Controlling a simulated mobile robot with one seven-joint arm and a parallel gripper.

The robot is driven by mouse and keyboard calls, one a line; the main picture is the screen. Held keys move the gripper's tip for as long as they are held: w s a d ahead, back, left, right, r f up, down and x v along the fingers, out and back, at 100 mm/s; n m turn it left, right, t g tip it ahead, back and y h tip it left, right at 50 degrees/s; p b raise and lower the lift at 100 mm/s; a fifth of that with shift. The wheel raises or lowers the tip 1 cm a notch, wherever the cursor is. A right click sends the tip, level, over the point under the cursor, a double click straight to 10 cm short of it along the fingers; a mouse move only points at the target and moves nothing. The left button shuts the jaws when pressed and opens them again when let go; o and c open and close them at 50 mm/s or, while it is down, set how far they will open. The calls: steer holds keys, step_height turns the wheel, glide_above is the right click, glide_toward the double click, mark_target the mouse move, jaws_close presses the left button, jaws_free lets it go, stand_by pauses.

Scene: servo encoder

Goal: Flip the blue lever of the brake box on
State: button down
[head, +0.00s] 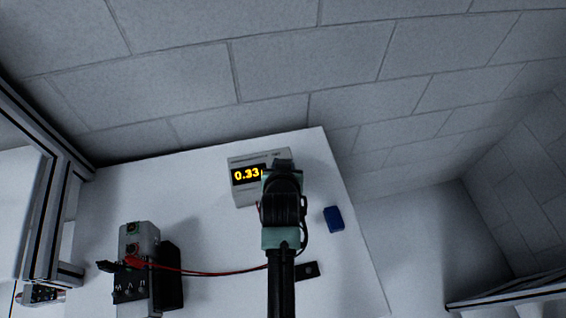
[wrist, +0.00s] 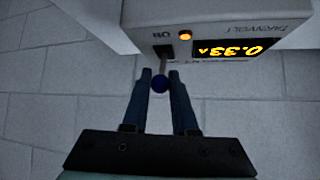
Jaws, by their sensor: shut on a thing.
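The grey box (head: 238,196) with a yellow display reading 0.33 stands at the back of the white table. It fills the top of the wrist view (wrist: 140,18), where its display appears upside down, with a lit orange lamp and an "ON" mark beside a dark slot. A thin lever with a round blue knob (wrist: 159,84) comes out of this slot towards me. My gripper (wrist: 160,78) has its two fingers shut on the lever, around the knob. In the head view my arm covers the box's right part and hides the lever.
A grey unit (head: 138,240) with sockets and red and black leads stands at the front left, beside a dark block. A small blue block (head: 333,219) lies right of my arm. The table (head: 205,235) is bare between the two boxes.

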steer(key=c, duration=0.7)
jaws_free()
steer(key=b+v, duration=0.1)
steer(key=v, duration=1.2)
steer(key=shift+b, duration=0.3)
steer(key=shift+w, duration=0.1)
